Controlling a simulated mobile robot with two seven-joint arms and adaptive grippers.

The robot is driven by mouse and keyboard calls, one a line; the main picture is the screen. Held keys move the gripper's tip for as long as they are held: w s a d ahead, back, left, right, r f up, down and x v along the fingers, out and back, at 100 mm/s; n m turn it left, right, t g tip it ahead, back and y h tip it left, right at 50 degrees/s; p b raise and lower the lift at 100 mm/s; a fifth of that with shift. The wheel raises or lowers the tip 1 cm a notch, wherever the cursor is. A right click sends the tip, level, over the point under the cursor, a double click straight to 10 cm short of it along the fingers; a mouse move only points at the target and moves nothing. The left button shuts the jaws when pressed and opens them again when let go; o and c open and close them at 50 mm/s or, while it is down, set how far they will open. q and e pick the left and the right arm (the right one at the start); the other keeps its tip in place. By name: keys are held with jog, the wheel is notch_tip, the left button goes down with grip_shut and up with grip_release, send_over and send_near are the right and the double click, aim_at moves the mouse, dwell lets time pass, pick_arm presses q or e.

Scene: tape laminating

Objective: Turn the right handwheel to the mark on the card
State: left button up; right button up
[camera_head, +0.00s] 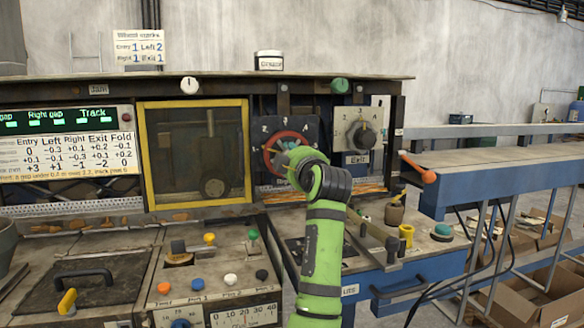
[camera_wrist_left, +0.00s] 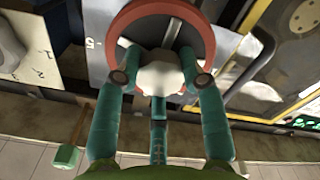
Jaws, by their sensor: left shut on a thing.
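A red handwheel (camera_head: 271,150) stands on a dark numbered panel in the middle of the head view; its own name label is hidden. My left gripper (camera_head: 294,156) is at this wheel, its green arm covering the wheel's lower right. In the left wrist view, the red rim (camera_wrist_left: 136,14) surrounds a pale hub (camera_wrist_left: 161,72), and my left gripper (camera_wrist_left: 162,79) is shut on that hub with one finger on each side. The pointer's exact mark cannot be read. The card (camera_head: 139,48) at the top left reads Entry 1, Left 2, Right 1, Exit 1. My right gripper is not in view.
The dark Exit handwheel (camera_head: 363,137) is close to the right of the red one. A yellow-framed window (camera_head: 194,103) is to its left. An orange-knobbed lever (camera_head: 419,169) and a blue conveyor (camera_head: 500,180) are at right. Coloured buttons cover the front desk.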

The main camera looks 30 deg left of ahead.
pick_arm(q)
jog(key=shift+r+n+b, duration=0.1)
jog(key=shift+n+b, duration=0.25)
jog(key=shift+n, duration=0.55)
jog(key=o, duration=1.1)
jog(key=shift+a, duration=0.1)
jog(key=shift+o, duration=0.2)
jog(key=v, duration=1.2)
